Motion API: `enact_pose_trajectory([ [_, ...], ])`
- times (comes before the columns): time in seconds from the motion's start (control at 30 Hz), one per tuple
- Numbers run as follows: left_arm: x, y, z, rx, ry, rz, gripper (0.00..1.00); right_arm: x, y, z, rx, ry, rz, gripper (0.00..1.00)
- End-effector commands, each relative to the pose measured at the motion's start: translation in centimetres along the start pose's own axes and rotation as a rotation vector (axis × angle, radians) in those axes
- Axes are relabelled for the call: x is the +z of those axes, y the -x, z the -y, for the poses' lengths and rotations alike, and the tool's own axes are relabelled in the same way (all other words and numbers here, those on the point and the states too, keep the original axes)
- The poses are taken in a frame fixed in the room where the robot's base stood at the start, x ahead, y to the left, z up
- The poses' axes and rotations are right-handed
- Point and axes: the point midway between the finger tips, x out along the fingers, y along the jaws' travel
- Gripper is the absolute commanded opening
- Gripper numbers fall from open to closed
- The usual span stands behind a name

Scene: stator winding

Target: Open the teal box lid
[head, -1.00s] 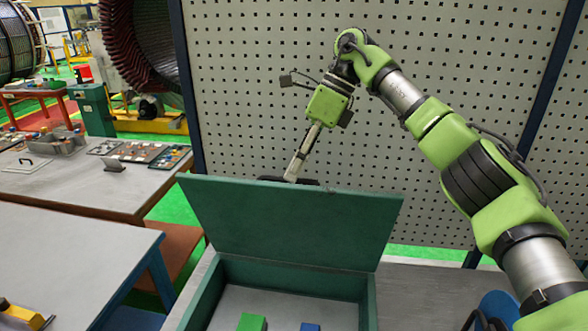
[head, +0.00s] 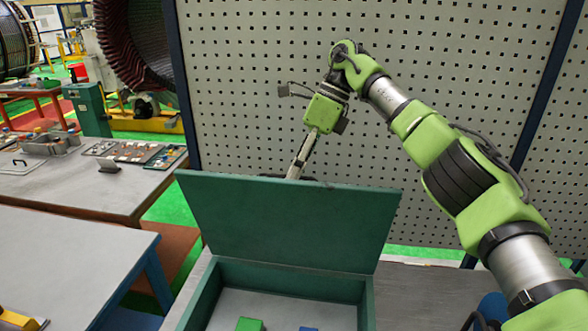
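The teal box (head: 290,280) stands on a grey table in the lower middle of the head view. Its lid (head: 285,222) is raised, standing nearly upright at the back edge. A green block (head: 249,325) and a blue block (head: 308,329) lie inside the box. My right arm reaches over from the right, and its gripper (head: 298,172) points down behind the lid. The lid's top edge hides the fingertips, so I cannot tell whether they are open or touch the lid. My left gripper is not in view.
A perforated grey panel (head: 370,90) stands close behind the box and my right arm. A grey table (head: 60,255) is at the left, and another worktable (head: 120,190) with trays stands behind it. The air above the open box is clear.

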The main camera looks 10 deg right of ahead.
Motion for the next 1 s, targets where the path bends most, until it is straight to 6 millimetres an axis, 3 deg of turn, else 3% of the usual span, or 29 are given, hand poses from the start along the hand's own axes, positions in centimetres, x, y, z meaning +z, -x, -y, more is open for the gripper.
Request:
enact_pose_trajectory([
  [0.63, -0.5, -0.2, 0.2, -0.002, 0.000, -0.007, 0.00, 0.2, 0.3, -0.5, -0.014, 0.012, 0.007, 0.28],
  [1.0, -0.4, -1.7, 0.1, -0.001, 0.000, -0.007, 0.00, -0.2, -0.8, -2.7, -0.089, 0.044, 0.007, 0.28],
])
